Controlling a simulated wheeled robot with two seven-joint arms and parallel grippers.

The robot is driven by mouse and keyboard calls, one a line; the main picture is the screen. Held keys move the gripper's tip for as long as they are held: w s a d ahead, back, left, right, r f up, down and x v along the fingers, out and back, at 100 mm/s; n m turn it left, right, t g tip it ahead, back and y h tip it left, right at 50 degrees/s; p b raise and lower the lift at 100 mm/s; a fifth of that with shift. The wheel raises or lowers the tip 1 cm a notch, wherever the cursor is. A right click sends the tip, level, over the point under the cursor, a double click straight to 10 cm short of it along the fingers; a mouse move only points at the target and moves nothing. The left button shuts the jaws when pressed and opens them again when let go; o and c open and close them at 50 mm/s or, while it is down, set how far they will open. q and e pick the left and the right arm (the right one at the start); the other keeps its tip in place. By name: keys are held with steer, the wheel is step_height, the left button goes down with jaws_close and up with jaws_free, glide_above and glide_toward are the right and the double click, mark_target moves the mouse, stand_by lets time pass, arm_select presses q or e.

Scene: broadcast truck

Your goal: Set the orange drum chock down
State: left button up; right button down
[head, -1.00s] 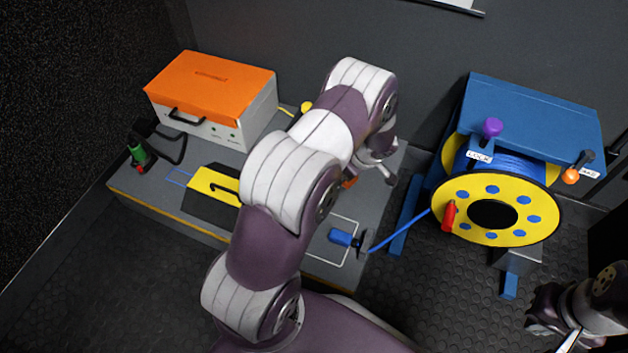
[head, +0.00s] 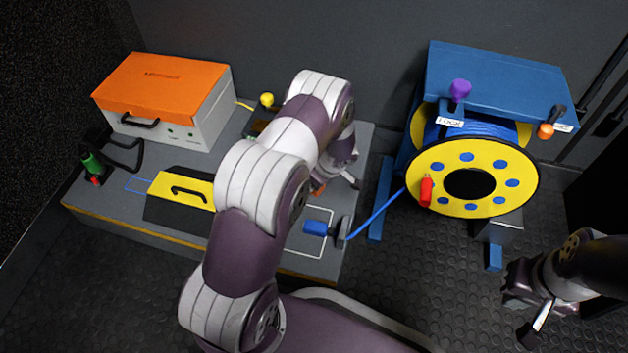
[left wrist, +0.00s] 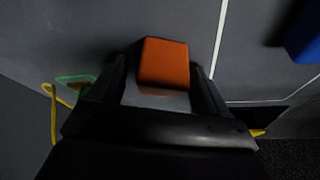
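The orange drum chock (left wrist: 164,62) is a small block between the fingers of my left gripper (left wrist: 160,75) in the left wrist view. Narrow gaps seem to show beside it, so the fingers look open around it. In the head view, only a sliver of the chock (head: 318,189) shows, low at the grey bench top (head: 262,150). My left arm hides most of it, and I cannot tell whether it touches the bench. My left gripper (head: 338,180) is partly hidden too. My right gripper (head: 518,316) is empty over the floor at lower right, its fingers apart.
A blue-framed cable drum (head: 468,158) with yellow flanges stands right of the bench. Its blue cable runs to a blue connector (head: 316,228) in a white outline. An orange-lidded case (head: 165,92), a yellow-topped black block (head: 182,190) and a green-handled item (head: 93,164) occupy the bench's left.

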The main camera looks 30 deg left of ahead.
arm_select(q)
steer(key=shift+r+p, duration=0.35)
steer(key=shift+p, duration=0.05)
steer(key=s+d+r+m+h+p, duration=0.1)
steer(key=s+d+r+m+p, duration=0.15)
steer(key=r, duration=0.45)
steer(key=s+d+r+m+p, duration=0.2)
steer(key=d+r, duration=0.1)
steer(key=r, duration=0.4)
steer(key=s+d+r+m+h+p, duration=0.1)
steer(key=s+d+r+m+p, duration=0.1)
steer(key=r, duration=0.5)
steer(key=s+d+r+m+h, duration=0.2)
steer(key=s+d+r+m, duration=0.2)
steer(key=s+r+m, duration=0.4)
steer(key=s+m, duration=0.2)
steer(key=s, duration=0.2)
steer(key=shift+r+t+h, duration=0.25)
steer(key=shift+t+h, duration=0.05)
steer(key=shift+r, duration=0.1)
step_height(320, 180, up, 51)
steer(key=p, duration=5.1)
